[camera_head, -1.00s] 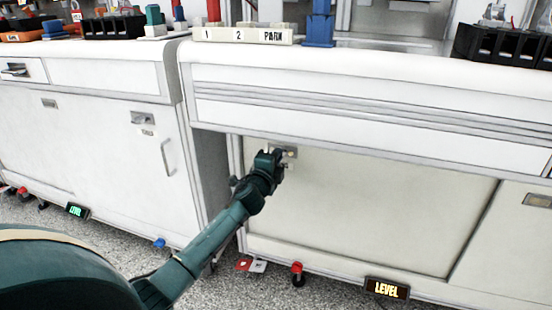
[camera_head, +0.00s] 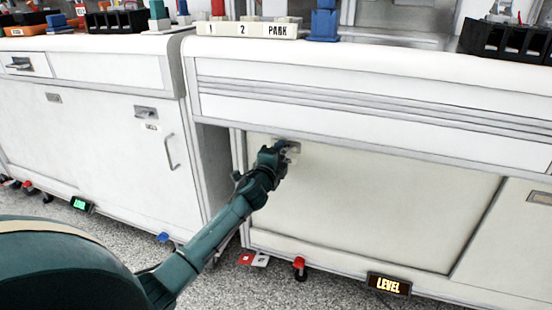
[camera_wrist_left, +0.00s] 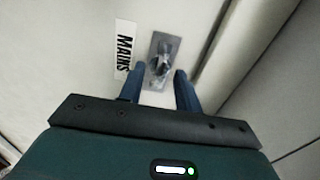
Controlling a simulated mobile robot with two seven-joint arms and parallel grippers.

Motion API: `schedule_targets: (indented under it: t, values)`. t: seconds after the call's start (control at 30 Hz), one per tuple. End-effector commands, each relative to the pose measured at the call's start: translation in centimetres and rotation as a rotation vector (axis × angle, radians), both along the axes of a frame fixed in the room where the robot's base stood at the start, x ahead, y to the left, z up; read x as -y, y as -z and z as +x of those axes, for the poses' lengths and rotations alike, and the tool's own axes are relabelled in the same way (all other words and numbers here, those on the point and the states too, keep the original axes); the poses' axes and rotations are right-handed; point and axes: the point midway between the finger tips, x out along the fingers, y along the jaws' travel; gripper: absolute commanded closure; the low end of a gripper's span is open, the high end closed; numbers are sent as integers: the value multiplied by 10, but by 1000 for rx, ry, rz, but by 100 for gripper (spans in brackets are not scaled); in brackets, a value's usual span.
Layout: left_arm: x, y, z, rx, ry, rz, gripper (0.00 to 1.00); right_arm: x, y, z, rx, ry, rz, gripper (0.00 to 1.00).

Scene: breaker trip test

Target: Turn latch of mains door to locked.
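The mains door (camera_head: 375,200) is a cream cabinet panel under the right-hand bench. Its latch is a dark knob on a grey metal plate, clear in the left wrist view (camera_wrist_left: 160,62), beside a label reading MAINS (camera_wrist_left: 124,49). In the head view the latch plate (camera_head: 292,149) is at the door's upper left, partly covered by my gripper. My left gripper (camera_head: 281,150) is at the latch. In the left wrist view its two blue fingers (camera_wrist_left: 158,84) are apart, one on each side of the knob's near end, with no clear contact. My right gripper is not seen.
A bench edge (camera_head: 370,115) overhangs above the door. A neighbouring cabinet (camera_head: 90,130) with a handle (camera_head: 172,152) stands at left. A lit LEVEL sign (camera_head: 388,284) and a red-topped foot (camera_head: 299,265) are near the floor.

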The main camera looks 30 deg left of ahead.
Motion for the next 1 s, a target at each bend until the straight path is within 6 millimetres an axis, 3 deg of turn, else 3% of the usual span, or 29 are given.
schedule_targets:
  t: [0.17,0.63,0.8,1.0]
  values:
    - [5,-1,-18,-3,1,-1,66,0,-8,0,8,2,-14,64]
    - [26,0,-109,-3,-1,-3,66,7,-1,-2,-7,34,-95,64]
    - [30,0,-124,-2,-1,-3,66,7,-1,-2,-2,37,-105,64]
    - [30,0,-127,0,-1,-1,66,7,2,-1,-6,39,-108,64]
